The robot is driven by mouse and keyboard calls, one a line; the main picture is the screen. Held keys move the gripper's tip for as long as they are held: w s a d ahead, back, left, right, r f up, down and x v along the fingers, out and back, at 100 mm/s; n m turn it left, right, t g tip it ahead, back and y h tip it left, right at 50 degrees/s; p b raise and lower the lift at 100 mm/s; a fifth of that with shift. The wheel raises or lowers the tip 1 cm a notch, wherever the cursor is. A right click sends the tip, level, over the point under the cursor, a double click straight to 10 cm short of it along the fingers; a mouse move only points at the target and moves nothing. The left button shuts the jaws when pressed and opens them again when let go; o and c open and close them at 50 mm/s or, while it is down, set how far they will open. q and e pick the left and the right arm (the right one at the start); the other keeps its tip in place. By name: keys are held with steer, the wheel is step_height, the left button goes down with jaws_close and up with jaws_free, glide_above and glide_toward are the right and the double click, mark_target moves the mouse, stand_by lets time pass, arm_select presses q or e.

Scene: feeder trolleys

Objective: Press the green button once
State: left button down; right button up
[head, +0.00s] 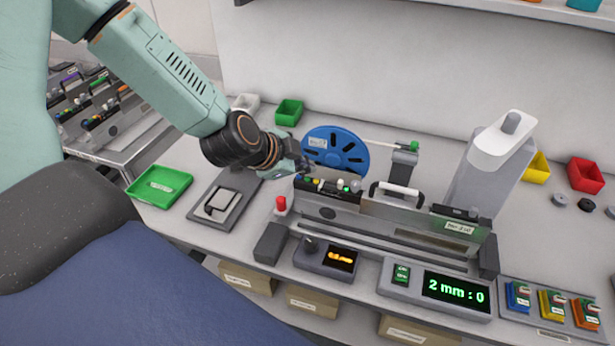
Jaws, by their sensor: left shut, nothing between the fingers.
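A green rectangular button with light markings (402,273) sits on the left of the grey counter box (418,299), beside a display (456,289) reading "2 mm : 0". Small coloured buttons, including a lit green one (346,188), line the top of the feeder (340,213). My left gripper (303,166) is shut and empty. It is above and behind the left end of the feeder, in front of the blue reel, well apart from the counter box. Its fingertips are small and dark here. My right gripper is not in view.
A blue reel (336,150) stands behind the feeder. Blue, yellow and orange switches (552,304) are at the right. Bench space before the green tray (160,186) is clear.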

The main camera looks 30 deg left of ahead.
arm_select(q)
steer(key=shift+w+f, duration=0.1)
steer(key=shift+f, duration=0.1)
steer(key=shift+s+d+f, duration=0.15)
steer(key=shift+s, duration=0.05)
steer(key=shift+w+f, duration=0.1)
stand_by(0.6)
steer(key=shift+f+b, duration=0.25)
steer(key=shift+b, duration=0.05)
steer(key=shift+r, duration=0.1)
steer(key=shift+r+p, duration=0.35)
steer(key=shift+p, duration=0.15)
steer(key=shift+r+p, duration=0.3)
steer(key=shift+p, duration=0.2)
